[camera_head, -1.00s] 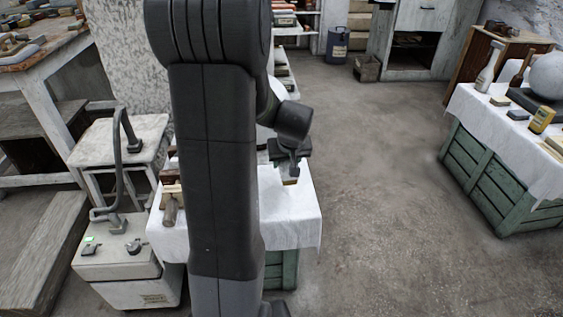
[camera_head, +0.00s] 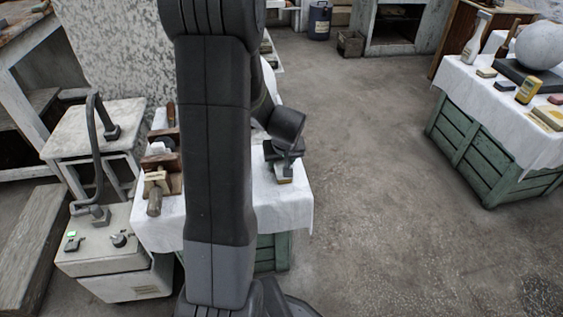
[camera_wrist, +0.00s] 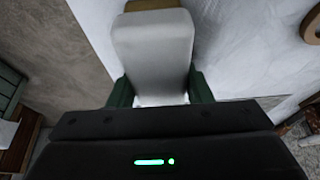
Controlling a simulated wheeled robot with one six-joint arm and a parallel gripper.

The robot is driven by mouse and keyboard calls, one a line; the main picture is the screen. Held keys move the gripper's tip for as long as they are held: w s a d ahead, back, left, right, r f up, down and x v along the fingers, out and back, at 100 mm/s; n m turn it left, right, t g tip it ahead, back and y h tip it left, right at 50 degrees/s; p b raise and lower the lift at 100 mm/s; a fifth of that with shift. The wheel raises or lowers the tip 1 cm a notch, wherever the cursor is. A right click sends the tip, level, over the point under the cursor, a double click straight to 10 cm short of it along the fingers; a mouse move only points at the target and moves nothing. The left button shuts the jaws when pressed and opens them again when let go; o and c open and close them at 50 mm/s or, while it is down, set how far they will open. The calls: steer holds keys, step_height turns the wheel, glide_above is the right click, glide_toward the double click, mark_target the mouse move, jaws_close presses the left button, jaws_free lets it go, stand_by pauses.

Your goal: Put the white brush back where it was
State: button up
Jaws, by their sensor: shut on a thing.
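The white brush (camera_wrist: 153,45) fills the middle of the wrist view, a pale block with a tan strip at its far end. My gripper (camera_wrist: 160,93) is shut on it, with a dark green fingertip at each side. In the head view my gripper (camera_head: 284,165) is over the right part of the white-clothed table (camera_head: 290,208), with a small tan bit of the brush (camera_head: 284,180) showing under it. I cannot tell whether the brush touches the cloth. My arm hides the middle of this table.
Wooden tools (camera_head: 160,183) lie on the table's left part. A grey machine (camera_head: 115,250) stands at left. A second clothed table (camera_head: 480,90) at right bears a white sphere (camera_head: 540,46), a bottle (camera_head: 474,40) and small blocks. The floor between is clear.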

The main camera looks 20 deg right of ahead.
steer(key=o, duration=1.1)
steer(key=shift+c, duration=0.2)
steer(key=shift+r, duration=0.3)
steer(key=p+v, duration=0.3)
steer(key=v, duration=0.8)
steer(key=shift+s+a+r, duration=0.1)
steer(key=shift+s+r, duration=0.15)
steer(key=shift+s, duration=0.05)
